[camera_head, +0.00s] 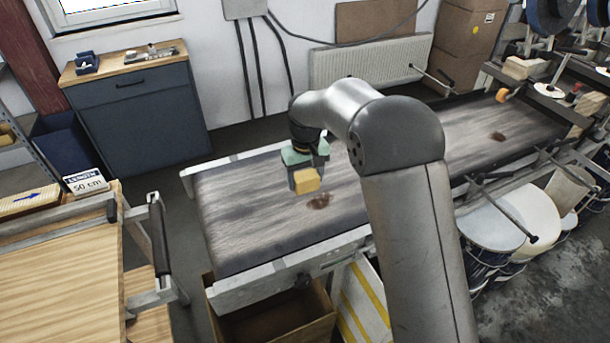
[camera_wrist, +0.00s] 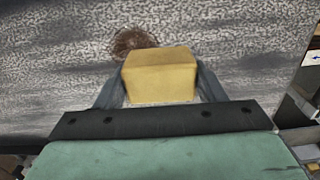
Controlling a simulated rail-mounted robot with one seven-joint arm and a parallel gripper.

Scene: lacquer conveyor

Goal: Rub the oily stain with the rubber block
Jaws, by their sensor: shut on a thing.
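My gripper (camera_head: 306,182) is shut on a yellow rubber block (camera_head: 307,181) over the left part of the conveyor belt (camera_head: 240,220). In the wrist view the block (camera_wrist: 160,75) sits between the two fingers of my gripper (camera_wrist: 160,85). A brown stain (camera_head: 319,201) lies on the belt just to the right of and nearer than the block. The stain shows in the wrist view (camera_wrist: 132,41) beyond the block, which hides part of it. I cannot tell whether the block touches the belt. A second dark stain (camera_head: 497,137) lies farther right on the belt.
An open cardboard box (camera_head: 275,325) stands below the belt's near edge. A wooden table (camera_head: 60,265) is at the left, a grey cabinet (camera_head: 145,115) behind. Several drums (camera_head: 485,235) stand at the right.

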